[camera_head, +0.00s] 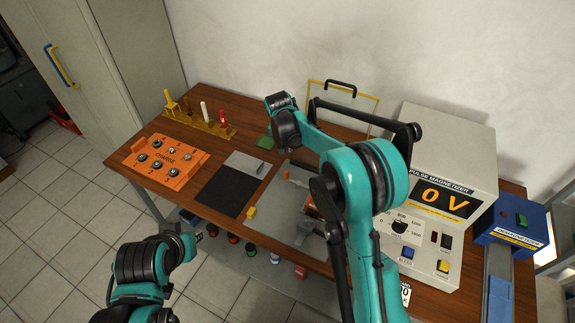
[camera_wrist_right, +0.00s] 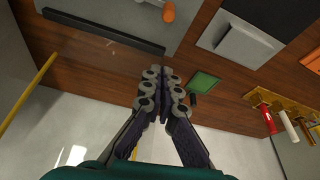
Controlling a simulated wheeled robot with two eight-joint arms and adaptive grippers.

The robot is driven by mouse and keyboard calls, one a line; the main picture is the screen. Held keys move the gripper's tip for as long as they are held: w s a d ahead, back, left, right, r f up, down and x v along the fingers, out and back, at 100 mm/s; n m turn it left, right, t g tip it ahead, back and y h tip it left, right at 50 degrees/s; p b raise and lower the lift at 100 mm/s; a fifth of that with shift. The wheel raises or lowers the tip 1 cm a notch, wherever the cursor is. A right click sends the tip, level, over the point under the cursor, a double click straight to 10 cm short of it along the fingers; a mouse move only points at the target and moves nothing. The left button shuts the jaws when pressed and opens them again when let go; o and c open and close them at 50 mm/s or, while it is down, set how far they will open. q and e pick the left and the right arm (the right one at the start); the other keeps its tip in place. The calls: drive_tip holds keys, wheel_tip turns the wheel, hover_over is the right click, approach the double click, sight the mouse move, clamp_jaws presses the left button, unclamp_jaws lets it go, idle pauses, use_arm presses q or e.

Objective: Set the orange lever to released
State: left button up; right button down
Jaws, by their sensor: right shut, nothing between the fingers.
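The orange lever (camera_head: 286,175) shows as a small orange tip on the grey plate (camera_head: 265,213) at the middle of the table, left of my right arm. Its rounded orange knob (camera_wrist_right: 169,13) is at the top edge of the right wrist view, with a pale stem beside it. My right gripper (camera_wrist_right: 161,88) is shut and empty, with its fingertips together over the wood and apart from the lever. In the head view the right gripper (camera_head: 287,132) is beyond the lever, towards the wall. My left gripper (camera_head: 195,239) is low at the front; its fingers cannot be made out.
A green pad (camera_wrist_right: 203,84) lies beside my right fingertips. A dark bar (camera_wrist_right: 104,31) edges the plate. An orange CHARGE board (camera_head: 165,163) and a tool rack (camera_head: 208,124) are left. The pulse magnetizer (camera_head: 455,160) and blue demagnetizer (camera_head: 512,222) are right. A yellow-framed panel (camera_head: 343,97) stands behind.

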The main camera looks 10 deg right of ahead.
drive_tip(key=b+x, duration=0.2)
drive_tip(key=x, duration=0.8)
drive_tip(key=shift+b, duration=0.4)
drive_tip(key=s, duration=0.1)
drive_tip(key=s+a, duration=0.1)
drive_tip(key=shift+s+a+b, duration=0.2)
drive_tip(key=shift+s+b, duration=0.15)
drive_tip(key=shift+s, duration=0.05)
drive_tip(key=shift+s+a, duration=0.15)
drive_tip(key=shift+s, duration=0.25)
